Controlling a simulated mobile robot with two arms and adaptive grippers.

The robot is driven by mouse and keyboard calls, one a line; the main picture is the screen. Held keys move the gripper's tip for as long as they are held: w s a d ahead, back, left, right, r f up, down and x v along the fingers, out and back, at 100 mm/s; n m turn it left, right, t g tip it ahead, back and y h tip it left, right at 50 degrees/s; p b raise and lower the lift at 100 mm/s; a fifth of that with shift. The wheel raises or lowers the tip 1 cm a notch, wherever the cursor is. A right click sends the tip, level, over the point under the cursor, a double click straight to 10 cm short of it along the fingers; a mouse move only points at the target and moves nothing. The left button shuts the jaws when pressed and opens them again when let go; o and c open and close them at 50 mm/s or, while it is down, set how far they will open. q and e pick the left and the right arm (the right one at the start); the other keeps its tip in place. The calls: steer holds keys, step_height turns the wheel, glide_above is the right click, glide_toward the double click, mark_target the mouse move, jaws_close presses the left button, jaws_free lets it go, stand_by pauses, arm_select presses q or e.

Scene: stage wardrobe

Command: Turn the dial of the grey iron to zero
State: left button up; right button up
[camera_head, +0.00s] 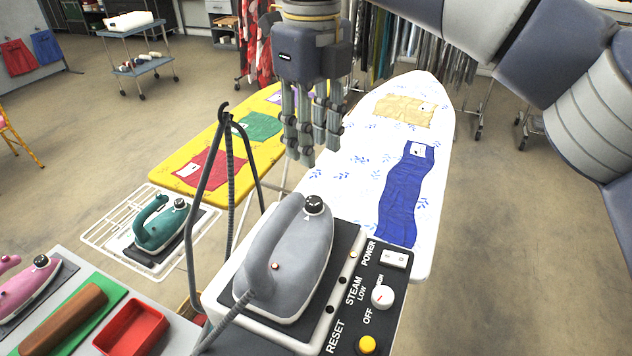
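The grey iron (270,250) stands on a dark pad on a white-edged station at the front centre. Its dial, a black knob (314,205) with a pale top, sits at the iron's far end; its setting is too small to read. My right gripper (313,150) hangs fingers down above and beyond the iron, over the near part of the ironing boards. Its fingers look parallel and spread, with nothing held between them. It is apart from the dial. My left gripper is not in view.
A control panel (397,283) right of the iron has a power switch (394,258), a white steam dial (383,297) and a yellow reset button (367,345). A dark cord stand (190,240) rises left of the iron. A teal iron (160,225) and red tray (131,328) are further left.

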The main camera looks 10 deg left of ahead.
mark_target(313, 200)
step_height(313, 200, down, 10)
steer(key=shift+f+p, duration=0.2)
steer(key=shift+p, duration=0.45)
steer(key=shift+c, duration=0.4)
jaws_close()
